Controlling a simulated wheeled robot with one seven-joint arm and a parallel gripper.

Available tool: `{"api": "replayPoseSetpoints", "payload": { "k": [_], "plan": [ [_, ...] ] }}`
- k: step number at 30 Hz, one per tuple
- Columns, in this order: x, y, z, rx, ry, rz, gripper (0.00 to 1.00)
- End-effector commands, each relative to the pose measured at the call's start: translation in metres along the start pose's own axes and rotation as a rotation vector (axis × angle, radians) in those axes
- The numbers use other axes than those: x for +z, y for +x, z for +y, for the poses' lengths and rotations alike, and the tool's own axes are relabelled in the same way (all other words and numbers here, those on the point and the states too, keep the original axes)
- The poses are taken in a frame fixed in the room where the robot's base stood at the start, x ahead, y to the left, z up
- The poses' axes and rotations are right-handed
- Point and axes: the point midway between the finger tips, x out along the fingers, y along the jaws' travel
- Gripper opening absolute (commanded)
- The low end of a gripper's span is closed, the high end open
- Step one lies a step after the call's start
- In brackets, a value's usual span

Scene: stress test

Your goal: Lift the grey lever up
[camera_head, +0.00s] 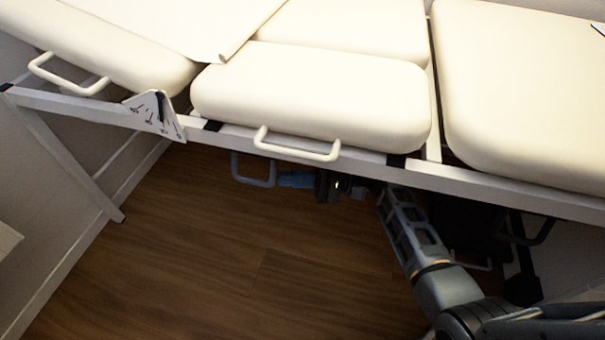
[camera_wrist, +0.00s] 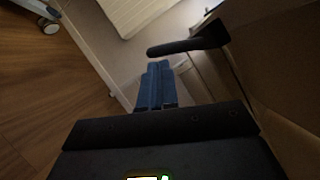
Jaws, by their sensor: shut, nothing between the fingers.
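The grey lever (camera_head: 254,183) shows in the head view as a loop hanging under the front rail of the couch, left of my gripper. My gripper (camera_head: 283,180) is under the same rail, its blue fingers pointing left, close to the loop's right side. I cannot tell whether they touch. In the wrist view the blue fingers (camera_wrist: 157,68) are together with nothing between them. A dark rounded bar (camera_wrist: 188,46) lies just beyond and above their tips there. It may be the lever; its right end runs into shadow.
The padded cream couch (camera_head: 310,97) and its white rail (camera_head: 350,163) lie above my arm. A white handle (camera_head: 297,154) sticks out from the rail. An angle scale (camera_head: 154,113) is at the left. The wooden floor (camera_head: 190,230) below is clear.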

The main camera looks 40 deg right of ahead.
Motion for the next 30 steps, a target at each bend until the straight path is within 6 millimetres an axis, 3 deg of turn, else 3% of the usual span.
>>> {"api": "replayPoseSetpoints", "payload": {
  "k": [30],
  "plan": [
    [0.0074,0.0046,0.0015,-0.037,0.08,0.0,0.0]
  ]
}}
